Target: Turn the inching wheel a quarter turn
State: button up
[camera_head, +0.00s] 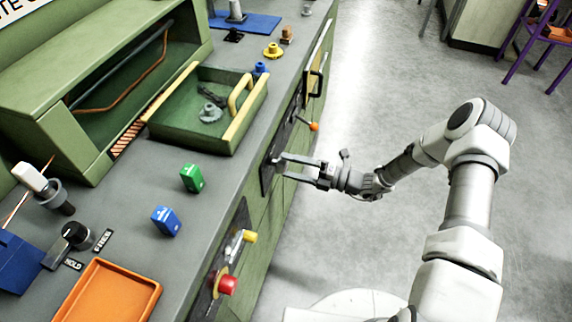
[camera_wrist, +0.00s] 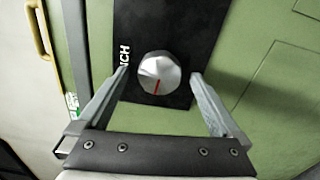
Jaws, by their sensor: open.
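The inching wheel (camera_wrist: 159,75) is a silver knob with a red line on a black panel (camera_wrist: 200,25) lettered "NCH", the rest being cut off or hidden. In the wrist view the red line points down and slightly left. My gripper (camera_wrist: 160,85) is open, with one finger on each side of the wheel and a visible gap to both. No contact shows. In the head view my gripper (camera_head: 279,169) reaches to the bench's front face from the right, in front of the black panel; the wheel is hard to make out there.
On the front face, an orange-knobbed lever (camera_head: 313,127) sits beyond my gripper; a red button (camera_head: 227,285) and a yellow knob (camera_head: 249,236) sit nearer. A green tray (camera_head: 190,118), a green box (camera_head: 192,178) and a blue box (camera_head: 166,221) stand on the bench.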

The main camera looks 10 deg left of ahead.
jog(key=s+d, duration=0.2)
jog(key=d, duration=1.3)
jog(key=shift+d+p, duration=0.25)
jog(key=shift+p, duration=0.15)
jog(key=shift+s, duration=0.1)
jog(key=s+r+n+g+h+p, duration=0.2)
jog(key=s+r+n+h, duration=0.1)
jog(key=r+n, duration=0.45)
jog(key=s+r+n+g+h+p, duration=0.1)
jog(key=s+r+n+h, duration=0.1)
jog(key=r+n+h, duration=0.5)
jog(key=s+r+n+g+p, duration=0.25)
jog(key=r+n, duration=0.25)
jog(key=r, duration=0.5)
jog(key=s+d+r+n+t+h+p, duration=0.2)
jog(key=s+d+r+n+t+h, duration=0.1)
jog(key=s+r+n, duration=0.3)
jog(key=s+d+r+n+t+h+p, duration=0.2)
jog(key=s+r+n, duration=0.5)
jog(key=r+n, duration=0.4)
notch_tip(320, 180, up, 3)
jog(key=d+t+h, duration=0.1)
jog(key=t+h, duration=0.1)
jog(key=t, duration=0.1)
jog(key=shift+h+p, duration=0.35)
jog(key=shift+h, duration=0.05)
